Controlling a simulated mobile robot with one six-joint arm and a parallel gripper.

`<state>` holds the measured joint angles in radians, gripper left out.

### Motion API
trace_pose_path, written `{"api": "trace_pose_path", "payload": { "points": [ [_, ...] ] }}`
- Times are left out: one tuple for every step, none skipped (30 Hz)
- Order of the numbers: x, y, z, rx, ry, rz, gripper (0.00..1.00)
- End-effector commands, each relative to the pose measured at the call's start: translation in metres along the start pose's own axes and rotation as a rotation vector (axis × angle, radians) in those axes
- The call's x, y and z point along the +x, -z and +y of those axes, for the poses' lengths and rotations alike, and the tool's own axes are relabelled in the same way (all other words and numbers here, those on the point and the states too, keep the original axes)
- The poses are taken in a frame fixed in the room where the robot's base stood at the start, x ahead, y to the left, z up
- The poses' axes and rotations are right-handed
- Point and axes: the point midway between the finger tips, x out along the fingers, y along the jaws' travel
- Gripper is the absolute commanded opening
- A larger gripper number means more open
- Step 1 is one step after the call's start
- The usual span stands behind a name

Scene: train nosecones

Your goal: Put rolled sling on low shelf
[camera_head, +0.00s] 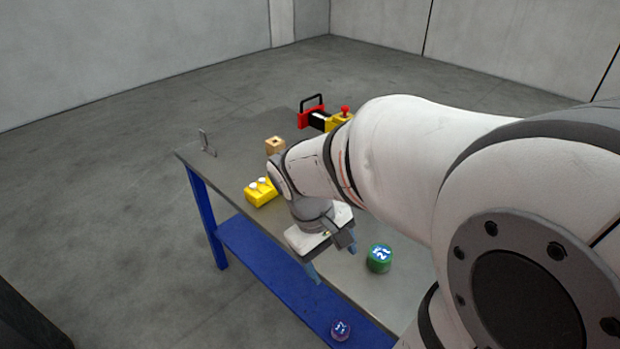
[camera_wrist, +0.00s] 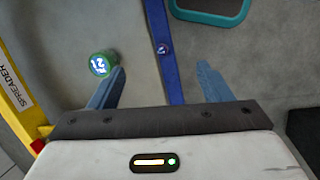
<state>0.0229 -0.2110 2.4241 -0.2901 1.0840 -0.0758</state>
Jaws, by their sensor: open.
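A green rolled sling (camera_head: 379,258) with a blue-and-white label stands on the grey tabletop near its front edge. It also shows in the wrist view (camera_wrist: 103,64), just beyond the left fingertip. A smaller purple roll (camera_head: 341,330) with a similar label sits on the blue low shelf (camera_head: 270,258); the wrist view shows this roll (camera_wrist: 163,50) between the fingers' lines but farther off. My gripper (camera_head: 331,260) is open and empty, above the table's front edge, left of the green roll. Its blue fingers (camera_wrist: 160,85) are wide apart and touch neither roll.
A yellow block with white knobs (camera_head: 261,192), a small wooden block (camera_head: 275,145) and a grey upright bracket (camera_head: 206,143) stand on the table's far part. A red, black and yellow device (camera_head: 325,117) is behind my arm. A teal-edged object (camera_wrist: 212,12) shows at the wrist view's top.

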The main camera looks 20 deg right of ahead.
Motion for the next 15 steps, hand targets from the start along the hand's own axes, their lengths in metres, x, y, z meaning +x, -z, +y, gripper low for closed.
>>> {"api": "trace_pose_path", "payload": {
  "points": [
    [0.014, 0.002, 0.009, -0.058, -0.041, -0.1, 0.76],
    [0.02, 0.003, 0.015, -0.092, -0.068, -0.154, 0.79],
    [0.027, 0.004, 0.024, -0.137, -0.103, -0.224, 0.82],
    [0.032, 0.005, 0.03, -0.172, -0.129, -0.278, 0.83],
    [0.037, 0.006, 0.037, -0.206, -0.156, -0.331, 0.83],
    [0.043, 0.008, 0.045, -0.25, -0.19, -0.4, 0.83],
    [0.047, 0.01, 0.052, -0.286, -0.217, -0.453, 0.83],
    [0.051, 0.012, 0.059, -0.321, -0.243, -0.505, 0.83],
    [0.057, 0.016, 0.067, -0.366, -0.277, -0.574, 0.83],
    [0.061, 0.019, 0.073, -0.4, -0.304, -0.625, 0.83],
    [0.065, 0.023, 0.079, -0.435, -0.331, -0.674, 0.83],
    [0.07, 0.028, 0.087, -0.481, -0.365, -0.74, 0.83],
    [0.074, 0.033, 0.092, -0.514, -0.392, -0.787, 0.83],
    [0.078, 0.038, 0.098, -0.546, -0.418, -0.831, 0.83],
    [0.083, 0.044, 0.103, -0.588, -0.45, -0.888, 0.83]
  ]
}}
